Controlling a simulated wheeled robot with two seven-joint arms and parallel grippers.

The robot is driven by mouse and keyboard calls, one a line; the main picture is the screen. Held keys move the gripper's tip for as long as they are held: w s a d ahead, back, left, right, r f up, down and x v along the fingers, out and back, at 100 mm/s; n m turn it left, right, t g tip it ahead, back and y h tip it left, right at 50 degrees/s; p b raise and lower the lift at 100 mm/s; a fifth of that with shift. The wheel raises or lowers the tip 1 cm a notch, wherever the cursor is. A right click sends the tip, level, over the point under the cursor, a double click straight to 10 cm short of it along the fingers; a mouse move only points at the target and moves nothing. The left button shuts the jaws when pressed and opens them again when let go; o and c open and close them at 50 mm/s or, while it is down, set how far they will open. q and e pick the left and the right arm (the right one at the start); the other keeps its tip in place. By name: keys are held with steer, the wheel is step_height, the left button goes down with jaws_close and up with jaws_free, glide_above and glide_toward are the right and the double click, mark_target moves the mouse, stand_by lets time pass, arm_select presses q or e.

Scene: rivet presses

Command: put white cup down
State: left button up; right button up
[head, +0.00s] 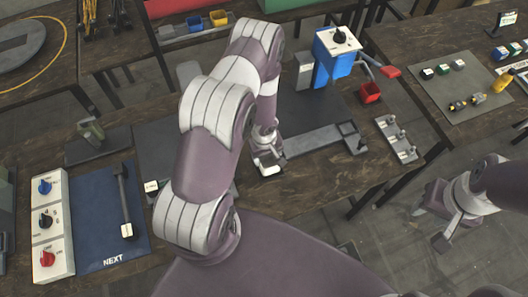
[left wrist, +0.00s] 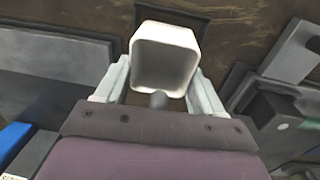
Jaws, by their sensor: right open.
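The white cup (left wrist: 165,58) is in the left wrist view, a square cup with rounded corners, its open mouth facing the camera. My left gripper (left wrist: 160,75) is shut on it, with a finger against each side. In the head view the left gripper (head: 267,158) points down over the brown table, and a small part of the white cup (head: 270,170) shows below the fingers. I cannot tell whether the cup touches the table. My right gripper (head: 432,226) is open and empty, off the table's right side over the floor.
A blue mat (head: 100,215) and switch box (head: 52,225) are at left. Bare table lies right of the gripper.

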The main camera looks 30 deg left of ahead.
mark_target(266, 167)
arm_select(q)
steer(key=shift+s+d+r, duration=0.1)
steer(key=shift+s+d, duration=0.05)
steer(key=shift+s, duration=0.2)
steer(key=o, duration=1.2)
steer(key=shift+s+d+r, duration=0.2)
steer(key=shift+s+d, duration=0.05)
steer(key=shift+d, duration=0.05)
steer(key=o, duration=0.4)
steer(key=shift+s+d+r, duration=0.1)
steer(key=shift+d, duration=0.05)
steer(key=shift+c, duration=0.2)
steer(key=shift+w+a+f, duration=0.25)
steer(key=shift+w+a, duration=0.15)
step_height(266, 167, up, 8)
steer(key=p, duration=0.2)
steer(key=shift+s+f+p, duration=0.2)
steer(key=shift+s+p, duration=0.15)
arm_select(e)
steer(key=r, duration=0.1)
steer(key=d+r, duration=0.1)
steer(key=shift+s+r, duration=0.35)
steer(key=shift+s, duration=0.05)
steer(key=shift+d, duration=0.15)
